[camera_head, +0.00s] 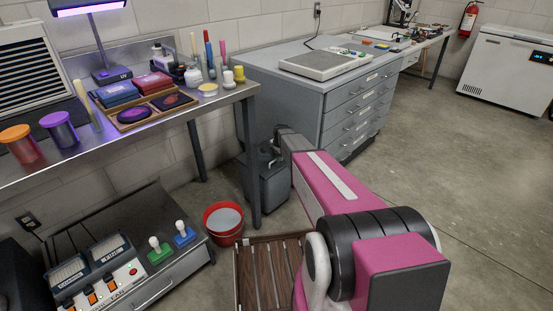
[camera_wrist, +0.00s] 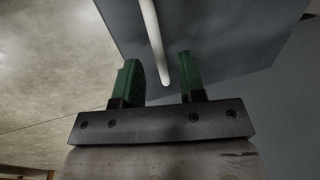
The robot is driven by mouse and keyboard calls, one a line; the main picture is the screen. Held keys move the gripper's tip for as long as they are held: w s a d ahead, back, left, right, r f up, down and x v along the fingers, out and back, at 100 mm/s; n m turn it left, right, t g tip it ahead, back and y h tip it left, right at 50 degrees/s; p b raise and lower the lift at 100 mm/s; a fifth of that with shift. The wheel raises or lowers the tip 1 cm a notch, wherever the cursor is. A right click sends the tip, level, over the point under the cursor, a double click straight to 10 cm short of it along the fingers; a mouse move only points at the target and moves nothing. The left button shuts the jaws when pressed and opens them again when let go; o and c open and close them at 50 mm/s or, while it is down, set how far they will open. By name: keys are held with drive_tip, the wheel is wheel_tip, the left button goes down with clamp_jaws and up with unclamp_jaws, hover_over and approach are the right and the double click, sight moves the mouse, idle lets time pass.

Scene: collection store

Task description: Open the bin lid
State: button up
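A dark grey bin (camera_head: 272,188) stands on the floor between the steel table and the grey drawer cabinet in the head view. My arm reaches over to it, and my gripper (camera_head: 284,133) is at its upper part; the fingertips cannot be made out there. In the wrist view, my gripper (camera_wrist: 158,62) has its two green fingers apart. A pale round bar (camera_wrist: 152,35) runs between the fingers in the picture, in front of a flat blue-grey panel (camera_wrist: 220,35). I see no clear contact between fingers and bar. The lid's state is not clear.
The drawer cabinet (camera_head: 365,112) is close on the right of the bin, and a table leg (camera_head: 250,165) is close on its left. A red bucket (camera_head: 223,222) and a slatted wooden item (camera_head: 268,275) are on the floor in front. Open floor (camera_head: 460,150) lies to the right.

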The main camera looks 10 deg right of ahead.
drive_tip(key=shift+w+f, duration=0.1)
drive_tip(key=shift+f, duration=0.5)
clamp_jaws()
drive_tip(key=shift+a, duration=0.1)
